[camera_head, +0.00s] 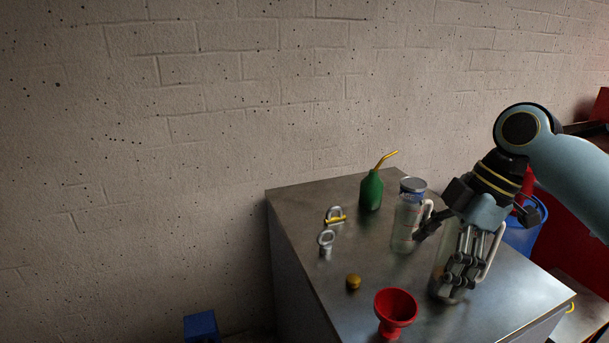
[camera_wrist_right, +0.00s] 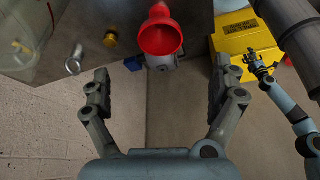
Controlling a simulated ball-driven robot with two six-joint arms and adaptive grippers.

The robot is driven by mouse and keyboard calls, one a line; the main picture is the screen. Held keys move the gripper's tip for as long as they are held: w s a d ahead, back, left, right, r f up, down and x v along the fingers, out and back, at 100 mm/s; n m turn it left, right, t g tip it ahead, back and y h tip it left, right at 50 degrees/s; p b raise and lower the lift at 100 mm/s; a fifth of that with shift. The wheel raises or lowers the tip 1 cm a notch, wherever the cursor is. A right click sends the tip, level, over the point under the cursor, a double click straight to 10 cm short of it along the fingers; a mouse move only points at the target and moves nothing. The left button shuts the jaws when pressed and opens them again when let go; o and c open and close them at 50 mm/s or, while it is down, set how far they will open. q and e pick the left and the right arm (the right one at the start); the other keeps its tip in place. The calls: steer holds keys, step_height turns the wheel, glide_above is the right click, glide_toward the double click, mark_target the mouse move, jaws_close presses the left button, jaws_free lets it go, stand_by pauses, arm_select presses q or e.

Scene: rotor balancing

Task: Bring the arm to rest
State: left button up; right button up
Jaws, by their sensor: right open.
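My right gripper (camera_head: 449,248) hangs over the right part of the metal table in the head view, overlapping a clear jar (camera_head: 441,292). Its fingers stand wide apart in the right wrist view (camera_wrist_right: 160,88), with nothing between the tips. Another gripper (camera_wrist_right: 262,68), seemingly my left one, shows small at the right of the wrist view. I cannot tell whether it is open or shut. It is not in the head view.
The table (camera_head: 310,215) holds a green oil can (camera_head: 371,191), a grey-lidded clear container (camera_head: 405,222), shackle-like metal pieces (camera_head: 326,241), a yellow knob (camera_head: 353,282) and a red funnel (camera_head: 396,310). A yellow box (camera_wrist_right: 246,55) shows in the wrist view.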

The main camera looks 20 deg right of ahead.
steer(key=s+a+f+m+t+h, duration=0.1)
steer(key=s+a+f+m, duration=0.15)
steer(key=s, duration=0.25)
steer(key=s+a+f+m+h, duration=0.1)
steer(key=s+a+f+m, duration=0.15)
steer(key=s+m, duration=0.2)
steer(key=s+d+r+m+t+h, duration=0.1)
steer(key=s+d+m+t+h, duration=0.15)
steer(key=s+m, duration=0.55)
step_height(320, 180, down, 34)
steer(key=s+d+g+b, duration=0.2)
steer(key=s+b, duration=0.1)
steer(key=b, duration=0.4)
steer(key=s+f+g+b, duration=0.1)
steer(key=s+f+b, duration=0.5)
steer(key=s+f, duration=1.2)
step_height(320, 180, down, 3)
steer(key=shift+d, duration=0.25)
steer(key=shift+g+h, duration=0.25)
steer(key=shift+g, duration=0.1)
